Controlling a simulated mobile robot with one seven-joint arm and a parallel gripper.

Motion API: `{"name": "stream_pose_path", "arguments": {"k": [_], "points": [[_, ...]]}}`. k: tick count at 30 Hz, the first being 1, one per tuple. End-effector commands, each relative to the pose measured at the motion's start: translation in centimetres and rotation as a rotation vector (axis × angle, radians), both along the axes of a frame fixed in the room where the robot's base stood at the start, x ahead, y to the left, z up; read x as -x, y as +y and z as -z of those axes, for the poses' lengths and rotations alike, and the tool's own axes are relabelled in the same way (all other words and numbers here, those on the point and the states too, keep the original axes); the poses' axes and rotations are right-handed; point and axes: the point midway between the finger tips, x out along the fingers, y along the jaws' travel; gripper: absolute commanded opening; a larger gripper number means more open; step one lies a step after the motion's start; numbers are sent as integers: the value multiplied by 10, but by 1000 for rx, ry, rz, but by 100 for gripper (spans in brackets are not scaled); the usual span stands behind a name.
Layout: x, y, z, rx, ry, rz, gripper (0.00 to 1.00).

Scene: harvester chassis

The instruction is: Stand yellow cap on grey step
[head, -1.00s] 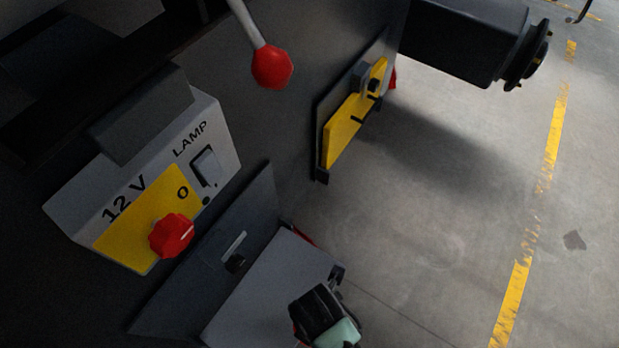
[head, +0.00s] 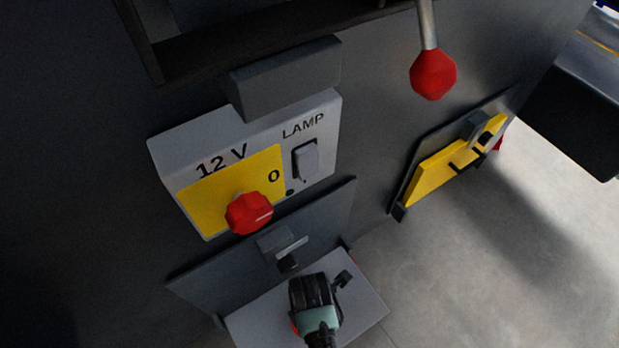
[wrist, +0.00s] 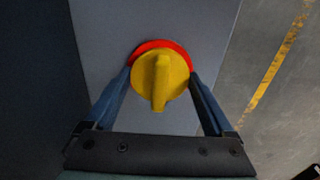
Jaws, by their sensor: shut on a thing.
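The yellow cap (wrist: 160,78) shows in the wrist view, round with a raised grip bar and a red rim (wrist: 160,45) around its far side. My gripper (wrist: 160,74) is shut on the cap, one blue finger on each side. The grey step (wrist: 200,28) lies behind the cap in the wrist view; I cannot tell whether they touch. In the head view my gripper (head: 304,322) is over the grey step (head: 362,305), and my wrist hides the cap.
A 12 V lamp box (head: 240,160) with a red knob (head: 249,213) stands above the step. A dark upright plate (head: 320,222) with a small bracket (head: 285,250) backs the step. A red-knobbed lever (head: 433,74) and yellow bar (head: 455,162) are to the right.

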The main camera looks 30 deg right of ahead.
Motion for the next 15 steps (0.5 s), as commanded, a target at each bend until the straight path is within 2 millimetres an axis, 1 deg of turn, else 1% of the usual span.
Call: {"name": "stream_pose_path", "arguments": {"k": [2, 8, 12, 13, 14, 15], "points": [[-3, 0, 3, 1, -3, 0, 8], [-3, 0, 3, 1, -3, 0, 8], [-3, 0, 6, 1, -2, 0, 8], [-3, 0, 6, 1, -2, 0, 92], [-3, 0, 5, 1, -2, 0, 97], [-3, 0, 5, 1, -2, 0, 100]]}}
